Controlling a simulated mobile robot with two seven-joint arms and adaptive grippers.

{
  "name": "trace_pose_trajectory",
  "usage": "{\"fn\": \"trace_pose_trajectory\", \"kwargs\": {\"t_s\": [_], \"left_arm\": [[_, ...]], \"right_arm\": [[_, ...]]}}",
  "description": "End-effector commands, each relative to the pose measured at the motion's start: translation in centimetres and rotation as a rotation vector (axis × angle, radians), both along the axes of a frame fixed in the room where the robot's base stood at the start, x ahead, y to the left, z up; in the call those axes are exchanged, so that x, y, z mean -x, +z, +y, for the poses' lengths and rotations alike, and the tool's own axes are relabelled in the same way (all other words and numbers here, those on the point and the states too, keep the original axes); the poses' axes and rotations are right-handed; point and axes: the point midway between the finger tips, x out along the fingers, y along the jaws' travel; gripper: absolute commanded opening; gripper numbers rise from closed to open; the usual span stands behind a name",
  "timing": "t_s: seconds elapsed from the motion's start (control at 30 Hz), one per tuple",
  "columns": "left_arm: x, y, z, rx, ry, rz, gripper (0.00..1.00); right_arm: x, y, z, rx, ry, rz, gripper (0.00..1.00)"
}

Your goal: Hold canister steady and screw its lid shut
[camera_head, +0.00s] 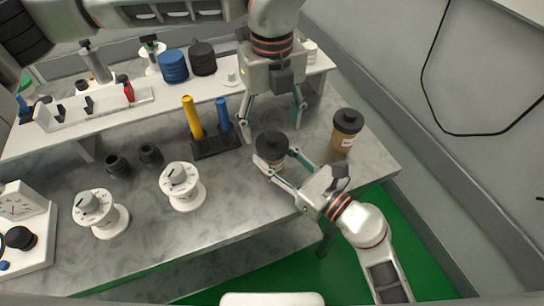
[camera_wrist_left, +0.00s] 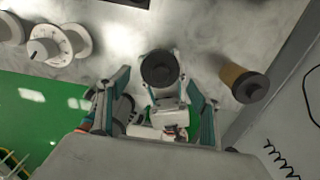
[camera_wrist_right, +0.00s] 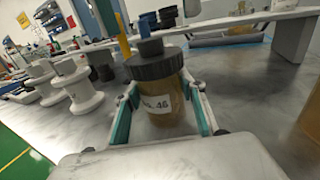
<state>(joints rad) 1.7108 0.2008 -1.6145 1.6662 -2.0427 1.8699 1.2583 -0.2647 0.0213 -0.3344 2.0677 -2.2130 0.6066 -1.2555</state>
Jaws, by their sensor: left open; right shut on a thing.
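An amber canister (camera_wrist_right: 165,105) with a white label ending in 46 stands on the grey bench. My right gripper (camera_head: 279,166) is shut on its body from the front right. A black lid (camera_head: 271,144) with a raised top sits on the canister; it also shows in the left wrist view (camera_wrist_left: 159,68). I cannot tell how tightly it is seated. My left gripper (camera_head: 272,122) points down, open and empty, above and behind the lid, not touching it. A second amber canister (camera_head: 343,142) with a black lid stands to the right, apart from both grippers.
A dark rack (camera_head: 216,146) with yellow and blue cylinders stands left of the held canister. Two white dial units (camera_head: 184,188) and small black cups (camera_head: 118,166) are farther left. A raised white shelf (camera_head: 160,107) runs behind. The bench's front edge lies close to my right gripper.

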Motion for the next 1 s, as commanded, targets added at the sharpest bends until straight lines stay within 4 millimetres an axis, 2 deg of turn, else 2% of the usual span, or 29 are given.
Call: {"fn": "trace_pose_trajectory", "kwargs": {"t_s": [0.1,0.3,0.7,0.77,0.87,1.0], "left_arm": [[0.1,-1.9,0.0,0.0,0.0,0.003,0.64],[0.0,-3.9,0.0,0.0,0.0,0.001,0.64],[0.0,-4.6,0.0,0.001,0.0,0.0,0.64],[0.0,-4.6,0.0,0.001,0.0,0.0,0.51],[0.0,-4.6,0.0,0.001,0.0,0.0,0.25],[0.0,-4.6,0.0,0.0,-0.004,0.0,0.24]], "right_arm": [[0.0,0.0,0.0,0.001,0.0,0.001,0.0],[0.0,0.0,0.0,0.001,0.0,0.001,0.0],[0.0,0.0,0.0,0.001,0.0,0.001,0.0],[0.0,0.0,0.0,0.001,0.0,0.001,0.0],[0.0,0.0,0.0,0.0,0.0,0.0,0.0],[0.0,0.0,0.0,0.0,0.0,0.0,0.0]]}}
